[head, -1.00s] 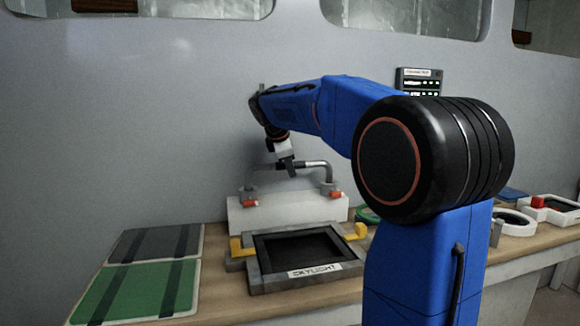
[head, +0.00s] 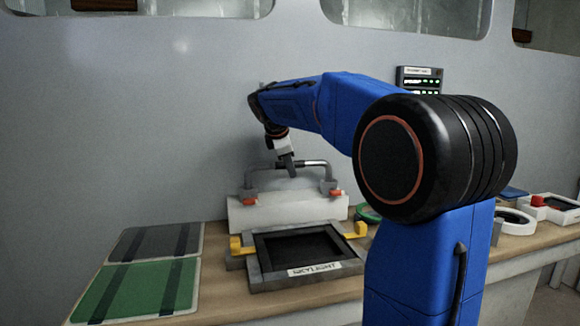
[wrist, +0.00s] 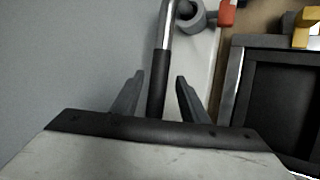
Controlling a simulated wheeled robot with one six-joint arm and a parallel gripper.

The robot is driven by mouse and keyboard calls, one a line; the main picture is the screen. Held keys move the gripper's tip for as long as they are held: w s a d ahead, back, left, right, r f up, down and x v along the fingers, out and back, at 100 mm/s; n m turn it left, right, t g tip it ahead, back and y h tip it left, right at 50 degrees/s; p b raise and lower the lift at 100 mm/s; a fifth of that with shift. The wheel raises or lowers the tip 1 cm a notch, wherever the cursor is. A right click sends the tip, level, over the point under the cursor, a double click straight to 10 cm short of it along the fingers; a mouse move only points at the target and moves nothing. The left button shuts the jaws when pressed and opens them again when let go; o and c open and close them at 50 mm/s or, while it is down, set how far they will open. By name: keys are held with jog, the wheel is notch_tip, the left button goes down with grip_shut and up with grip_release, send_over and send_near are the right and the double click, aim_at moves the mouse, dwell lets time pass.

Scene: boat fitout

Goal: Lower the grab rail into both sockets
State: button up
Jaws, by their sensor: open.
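The grab rail (head: 312,163) is a metal bar with bent ends and a dark middle grip. It stands upright on the white block (head: 290,210) behind the skylight frame, with its ends at two grey sockets (head: 250,193) that have red-orange pieces beside them. How deep the ends sit is too small to tell. My gripper (head: 289,166) is at the middle of the rail. In the wrist view my gripper (wrist: 159,88) has its fingers apart, one on each side of the dark grip (wrist: 158,85), with gaps showing.
A dark skylight frame (head: 255,279) with yellow latches (head: 240,247) lies in front of the block. Green (head: 140,290) and grey (head: 157,243) panels lie at left. White fittings (head: 550,207) are at right. The grey wall (head: 150,130) stands close behind.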

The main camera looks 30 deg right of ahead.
jog(key=v, duration=1.6)
jog(key=shift+s+r, duration=0.2)
jog(key=shift+r, duration=0.1)
jog(key=shift+a, duration=0.2)
